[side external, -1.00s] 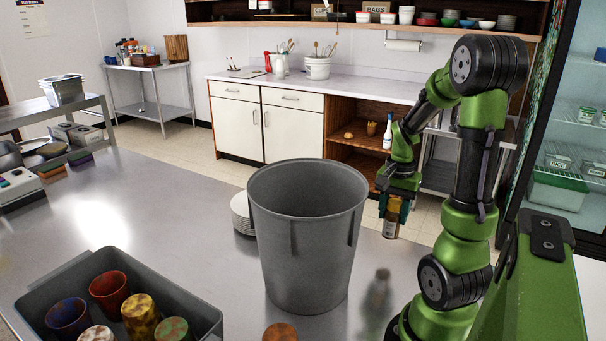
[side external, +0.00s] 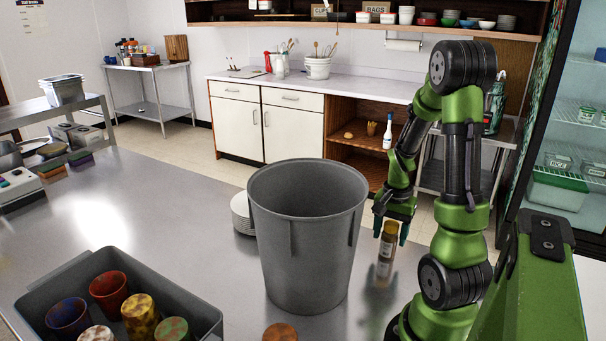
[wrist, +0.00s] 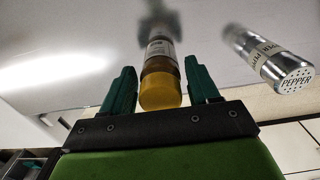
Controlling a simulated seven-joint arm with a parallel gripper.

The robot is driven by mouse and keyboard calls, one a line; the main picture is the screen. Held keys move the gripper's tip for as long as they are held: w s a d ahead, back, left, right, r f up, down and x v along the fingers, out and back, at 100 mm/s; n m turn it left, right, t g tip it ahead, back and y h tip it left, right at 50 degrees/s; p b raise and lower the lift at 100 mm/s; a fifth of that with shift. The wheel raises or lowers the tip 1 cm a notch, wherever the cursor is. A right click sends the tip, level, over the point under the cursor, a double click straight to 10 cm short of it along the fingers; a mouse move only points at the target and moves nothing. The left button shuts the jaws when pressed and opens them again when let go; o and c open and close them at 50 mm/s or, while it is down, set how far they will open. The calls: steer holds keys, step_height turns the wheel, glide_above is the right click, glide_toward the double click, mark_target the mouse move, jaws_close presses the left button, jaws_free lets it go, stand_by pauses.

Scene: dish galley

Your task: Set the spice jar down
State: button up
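The spice jar (side external: 388,243), with a yellow-brown lid and a pale label, stands upright on the steel table (side external: 190,205), right of the grey bin. Its reflection meets its base. In the wrist view the jar (wrist: 160,80) is between my gripper's (wrist: 161,88) two green fingers, with a gap on each side. My gripper (side external: 391,228) is open around the upper part of the jar and does not grip it.
A tall grey bin (side external: 305,240) stands just left of the jar. A pepper shaker (wrist: 275,62) is near the jar in the wrist view. Stacked plates (side external: 242,213) sit behind the bin. A grey tub (side external: 185,293) of colourful cups is at the front left.

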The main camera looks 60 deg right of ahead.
mark_target(392, 224)
steer(key=shift+o, duration=0.7)
step_height(392, 224, up, 12)
steer(key=shift+r, duration=0.2)
steer(key=shift+f, duration=4.15)
